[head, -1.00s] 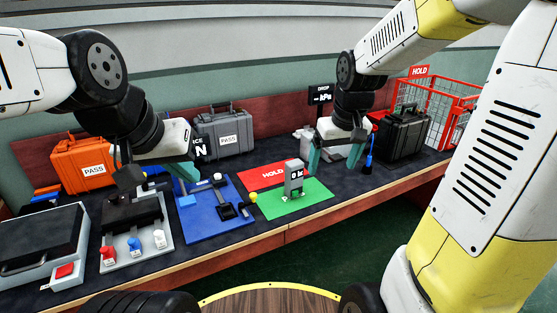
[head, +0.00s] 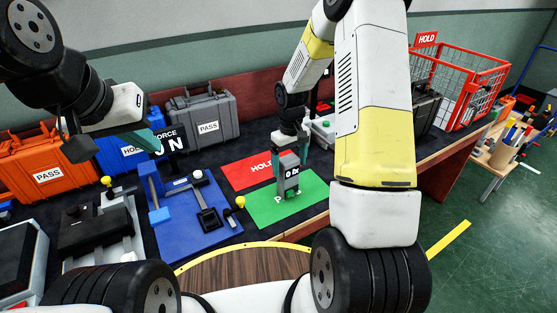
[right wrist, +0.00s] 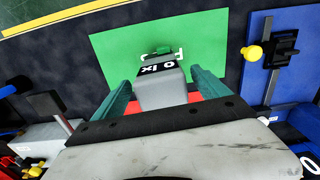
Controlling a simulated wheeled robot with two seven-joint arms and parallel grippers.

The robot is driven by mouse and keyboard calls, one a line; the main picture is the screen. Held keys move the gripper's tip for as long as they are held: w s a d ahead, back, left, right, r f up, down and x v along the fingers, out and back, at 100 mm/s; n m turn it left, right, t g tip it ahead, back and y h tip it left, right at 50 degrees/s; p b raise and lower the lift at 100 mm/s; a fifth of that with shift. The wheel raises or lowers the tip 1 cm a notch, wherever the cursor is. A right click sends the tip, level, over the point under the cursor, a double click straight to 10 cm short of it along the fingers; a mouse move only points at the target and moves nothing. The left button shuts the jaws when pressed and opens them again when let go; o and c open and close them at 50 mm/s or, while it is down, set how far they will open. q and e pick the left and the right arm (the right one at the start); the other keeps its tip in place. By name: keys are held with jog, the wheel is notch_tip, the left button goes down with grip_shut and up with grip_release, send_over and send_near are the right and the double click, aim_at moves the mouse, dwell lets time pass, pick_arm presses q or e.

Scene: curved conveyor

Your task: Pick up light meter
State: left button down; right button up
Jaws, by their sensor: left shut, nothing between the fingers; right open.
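The light meter (head: 289,178) is a small grey upright device with a "0 lx" display. It stands on the green mat (head: 310,190), near the border with the red mat. My right gripper (head: 289,150) is open and points down over the meter's top. In the right wrist view, the meter (right wrist: 162,90) sits between the two teal fingers, with a visible gap on each side. My left gripper (head: 150,142) is shut and empty, above the left part of the bench near the cases.
A blue fixture (head: 190,235) with a yellow knob stands just left of the green mat. The red HOLD mat (head: 240,172) lies behind. Grey (head: 205,125) and orange (head: 40,170) PASS cases line the back. A red wire basket (head: 460,85) is at the right.

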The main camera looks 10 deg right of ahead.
jog(key=f, duration=0.5)
jog(key=shift+w+a+f, duration=0.15)
jog(key=shift+w+f, duration=0.05)
jog(key=shift+c, duration=0.3)
jog(key=c, duration=1.4)
jog(key=shift+c, duration=0.8)
jog(key=shift+r, duration=0.2)
